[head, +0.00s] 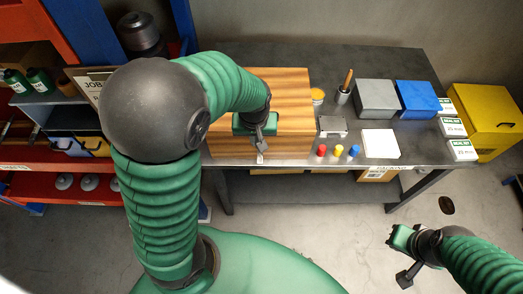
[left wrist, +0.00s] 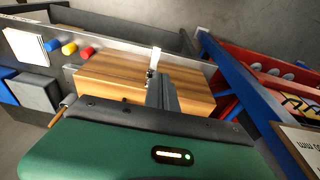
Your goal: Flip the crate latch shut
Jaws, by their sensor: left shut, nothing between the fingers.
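The wooden crate (head: 291,100) sits on the grey workbench with its lid down. A small pale latch piece (head: 261,158) shows at its front side, near the bench edge. In the left wrist view the crate (left wrist: 115,77) and the upright pale latch piece (left wrist: 155,58) are just beyond my fingers. My left gripper (head: 258,143) is shut and empty, at the crate's front beside the latch. I cannot tell whether it touches the latch. My fingers (left wrist: 161,92) hide part of the crate front. My right gripper (head: 405,277) hangs low over the floor, away from the bench.
Right of the crate on the workbench (head: 300,55) are a small grey device (head: 333,126), red, yellow and blue caps (head: 338,151), a white block (head: 380,143), a grey box (head: 376,98) and a blue box (head: 417,98). A red shelf (head: 60,185) stands left.

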